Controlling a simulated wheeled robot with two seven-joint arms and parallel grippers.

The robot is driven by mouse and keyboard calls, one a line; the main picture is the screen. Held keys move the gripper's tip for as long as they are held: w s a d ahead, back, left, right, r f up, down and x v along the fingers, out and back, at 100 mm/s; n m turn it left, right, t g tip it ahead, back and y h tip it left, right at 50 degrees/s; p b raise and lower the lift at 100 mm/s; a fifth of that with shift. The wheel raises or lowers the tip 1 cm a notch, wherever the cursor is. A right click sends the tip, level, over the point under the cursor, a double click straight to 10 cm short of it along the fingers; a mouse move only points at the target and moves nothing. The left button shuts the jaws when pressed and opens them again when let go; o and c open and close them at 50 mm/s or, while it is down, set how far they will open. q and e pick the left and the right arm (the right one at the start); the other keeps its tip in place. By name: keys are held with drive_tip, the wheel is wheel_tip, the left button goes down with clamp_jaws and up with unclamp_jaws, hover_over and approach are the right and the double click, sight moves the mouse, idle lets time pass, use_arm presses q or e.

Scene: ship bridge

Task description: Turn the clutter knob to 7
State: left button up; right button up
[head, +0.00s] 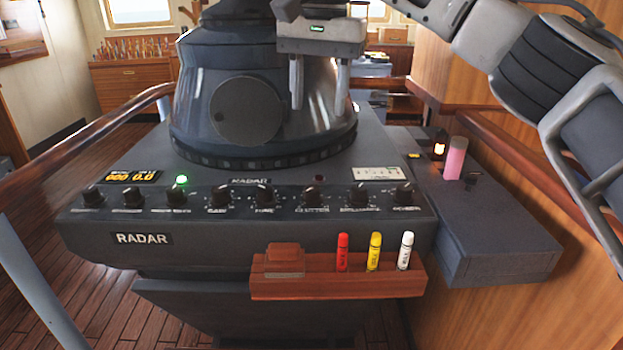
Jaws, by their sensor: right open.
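The radar console's front strip (240,203) carries a row of dark knobs with small white labels. The clutter knob (312,196) appears to be the one whose blurred label reads like "CLUTTER", right of the middle of the row; its setting is too small to read. My right gripper (320,97) hangs with its fingers pointing down in front of the dark radar hood (245,110). Its two fingers are spread apart with nothing between them. In the picture it is above the clutter knob and apart from it. My left gripper is not in view.
A wooden rack (345,283) on the console front holds red, yellow and white markers. A pink cylinder (455,158) stands on the grey side box (490,225) at right. Wooden handrails flank the console. Air in front of the knobs looks clear.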

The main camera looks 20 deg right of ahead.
sight(313, 188)
drive_tip(key=f, duration=1.5)
drive_tip(key=shift+w+a+b, duration=0.2)
drive_tip(key=shift+a+b, duration=0.15)
drive_tip(key=c, duration=1)
